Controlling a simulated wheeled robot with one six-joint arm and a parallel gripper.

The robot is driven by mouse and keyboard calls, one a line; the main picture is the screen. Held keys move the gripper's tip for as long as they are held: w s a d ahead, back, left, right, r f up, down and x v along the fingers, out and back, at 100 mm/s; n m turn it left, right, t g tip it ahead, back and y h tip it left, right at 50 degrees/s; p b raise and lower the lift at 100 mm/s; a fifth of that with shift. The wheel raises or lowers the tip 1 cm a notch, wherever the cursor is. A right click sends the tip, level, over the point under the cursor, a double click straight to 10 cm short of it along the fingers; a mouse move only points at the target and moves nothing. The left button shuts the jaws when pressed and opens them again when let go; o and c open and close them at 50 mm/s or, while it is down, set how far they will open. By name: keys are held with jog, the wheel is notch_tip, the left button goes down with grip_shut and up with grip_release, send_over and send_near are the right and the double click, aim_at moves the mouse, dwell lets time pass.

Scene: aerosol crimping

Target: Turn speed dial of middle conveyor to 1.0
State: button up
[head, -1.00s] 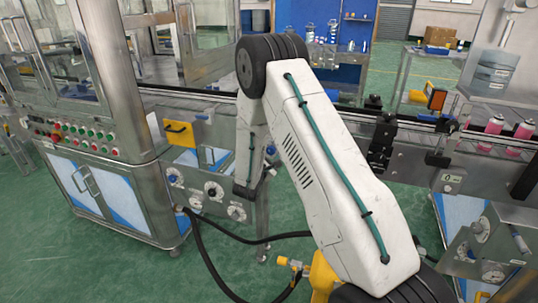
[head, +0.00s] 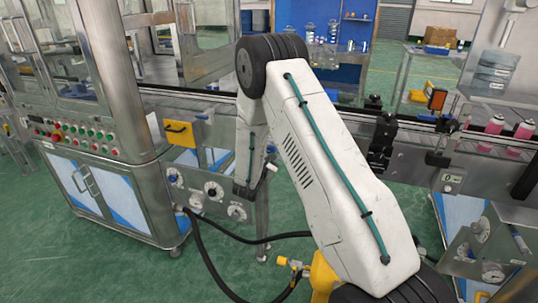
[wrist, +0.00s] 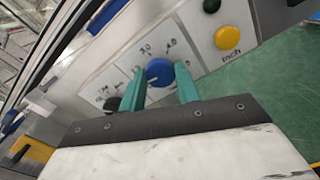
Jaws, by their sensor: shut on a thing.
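The panel looks tilted in this view. I cannot read the dial's setting. In the head view my arm hides the gripper and this dial.
The conveyor (head: 335,119) runs behind my arm. A control cabinet (head: 100,190) stands at left. Black hoses (head: 205,255) hang in front.

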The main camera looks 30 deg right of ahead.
jog(key=n, duration=0.4)
jog(key=shift+n, duration=1.9)
jog(key=o, duration=1)
jog(key=shift+a, duration=0.1)
jog(key=v, duration=0.7)
jog(key=shift+s+a, duration=0.2)
jog(key=shift+a, duration=0.1)
